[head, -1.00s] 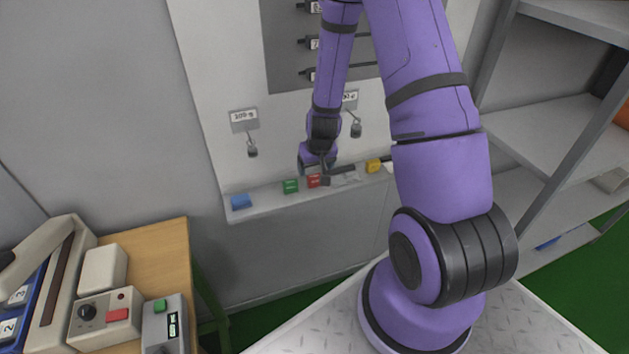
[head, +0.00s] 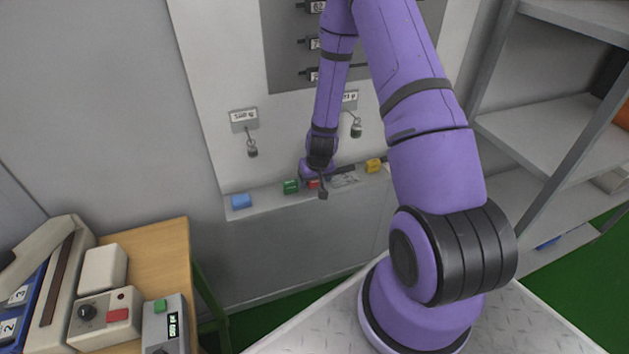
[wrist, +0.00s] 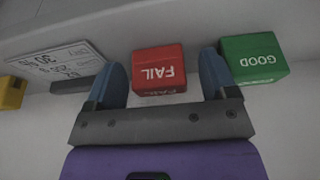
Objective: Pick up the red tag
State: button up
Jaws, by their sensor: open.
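The red tag (wrist: 158,68) is a small red block marked FAIL. It sits on the wall ledge and shows in the wrist view between the two blue fingertips. My gripper (wrist: 162,80) is open, with one finger to each side of the red tag; I cannot tell whether either touches it. In the head view the red tag (head: 313,184) is partly hidden by my gripper (head: 322,190), which is at the ledge. A green block (wrist: 253,60) marked GOOD stands close beside the right finger in the wrist view.
The ledge (head: 262,205) also holds a blue block (head: 241,201), a yellow block (head: 374,166) and a printed card (wrist: 60,62). Two padlocks hang on the panel above. A wooden bench (head: 160,250) with devices stands at the left, and grey shelves (head: 545,130) at the right.

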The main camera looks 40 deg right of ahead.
jog(key=c, duration=1)
jog(key=shift+r, duration=0.1)
